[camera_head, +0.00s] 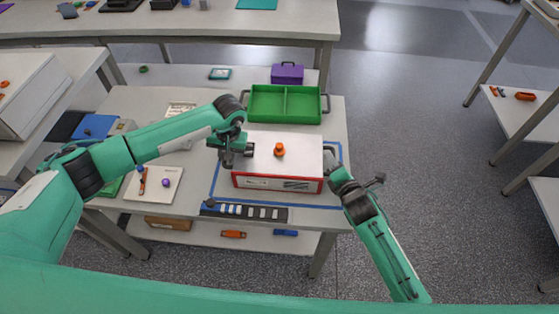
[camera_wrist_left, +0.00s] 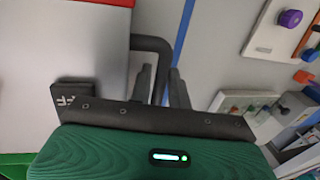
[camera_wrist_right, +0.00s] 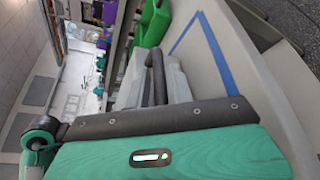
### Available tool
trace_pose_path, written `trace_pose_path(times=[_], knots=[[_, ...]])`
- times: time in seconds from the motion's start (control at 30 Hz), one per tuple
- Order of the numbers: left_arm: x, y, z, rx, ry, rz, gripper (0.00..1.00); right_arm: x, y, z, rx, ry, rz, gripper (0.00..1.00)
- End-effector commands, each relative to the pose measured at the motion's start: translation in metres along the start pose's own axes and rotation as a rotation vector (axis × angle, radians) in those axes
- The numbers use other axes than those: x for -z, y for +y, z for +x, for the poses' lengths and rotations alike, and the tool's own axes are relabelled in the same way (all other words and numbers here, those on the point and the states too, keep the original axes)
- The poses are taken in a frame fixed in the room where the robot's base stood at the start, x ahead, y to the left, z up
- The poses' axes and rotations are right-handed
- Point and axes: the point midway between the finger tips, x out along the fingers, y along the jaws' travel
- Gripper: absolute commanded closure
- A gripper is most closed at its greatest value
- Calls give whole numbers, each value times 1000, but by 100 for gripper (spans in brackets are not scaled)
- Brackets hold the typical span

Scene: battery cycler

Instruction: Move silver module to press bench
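The silver module (camera_head: 300,150) is a wide box with a pale top, red edging, an orange knob on top and a vented front. It sits on the bench inside a blue outline. My left gripper (camera_head: 245,150) is at its left side. In the left wrist view, the two fingers (camera_wrist_left: 161,85) stand apart, with the dark side handle (camera_wrist_left: 152,44) between them. My right gripper (camera_head: 335,168) is at the right side.
A green two-part tray (camera_head: 285,88) stands directly behind the module. A dark strip with pale blocks (camera_head: 244,212) lies in front. A white board with coloured pieces (camera_head: 170,184) lies to the left. Other benches stand at the back, left and right; open floor lies right.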

Motion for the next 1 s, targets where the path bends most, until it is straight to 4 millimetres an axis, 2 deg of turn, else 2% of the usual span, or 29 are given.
trace_pose_path(times=[0.23,0.27,0.33,0.37,0.4,1.0], knots=[[0,0,0,-1,0,0,82,0,0,0,0,0,0,77],[0,0,0,-1,0,0,83,0,0,0,0,0,0,79],[0,0,0,-1,0,0,97,0,0,0,0,0,0,92],[0,0,0,-1,0,0,100,0,0,0,0,0,0,98],[0,0,0,-1,0,-1,100,0,0,0,0,0,0,100],[0,0,0,-1,1,-1,100,0,-1,0,1,0,0,100]])
